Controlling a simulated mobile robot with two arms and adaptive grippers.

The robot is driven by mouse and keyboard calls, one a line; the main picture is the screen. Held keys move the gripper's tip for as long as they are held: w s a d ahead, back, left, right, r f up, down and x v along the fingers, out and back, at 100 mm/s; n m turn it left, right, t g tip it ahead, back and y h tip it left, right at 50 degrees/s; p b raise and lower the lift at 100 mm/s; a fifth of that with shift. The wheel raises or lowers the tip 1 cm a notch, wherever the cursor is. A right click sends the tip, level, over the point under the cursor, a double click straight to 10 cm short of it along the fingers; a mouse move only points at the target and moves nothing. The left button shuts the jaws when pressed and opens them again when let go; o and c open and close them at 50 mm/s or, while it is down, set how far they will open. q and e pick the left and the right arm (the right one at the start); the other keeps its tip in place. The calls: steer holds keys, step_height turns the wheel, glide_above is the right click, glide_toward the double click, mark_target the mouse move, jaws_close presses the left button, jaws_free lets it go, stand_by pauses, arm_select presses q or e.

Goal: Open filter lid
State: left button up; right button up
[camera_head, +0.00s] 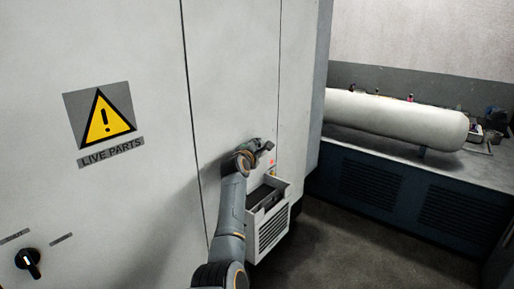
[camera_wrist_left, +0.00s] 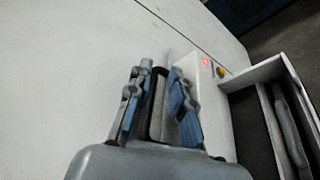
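The filter unit (camera_head: 272,228) is a white box with a louvred front, low on the grey cabinet wall. Its top stands open in the head view, showing a dark inside; I cannot tell the lid's edges from the louvred front. In the left wrist view the filter unit (camera_wrist_left: 268,72) is at the right, with a dark inside and a grey part in it. My left gripper (camera_head: 268,146) is above the box, close to the cabinet wall. In the wrist view its blue-padded fingers (camera_wrist_left: 158,82) are apart; a grey dark-edged shape shows between them, unclear what.
The tall cabinet (camera_head: 235,70) fills the left, with a warning sign (camera_head: 100,118) and a black rotary switch (camera_head: 28,263). A red light (camera_wrist_left: 205,62) and a yellow button (camera_wrist_left: 221,72) sit beside the box. A white tank (camera_head: 395,120) lies on a bench at right. The floor before it is clear.

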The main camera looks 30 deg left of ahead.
arm_select(q)
steer(key=shift+f, duration=0.1)
steer(key=v, duration=1.2)
stand_by(0.4)
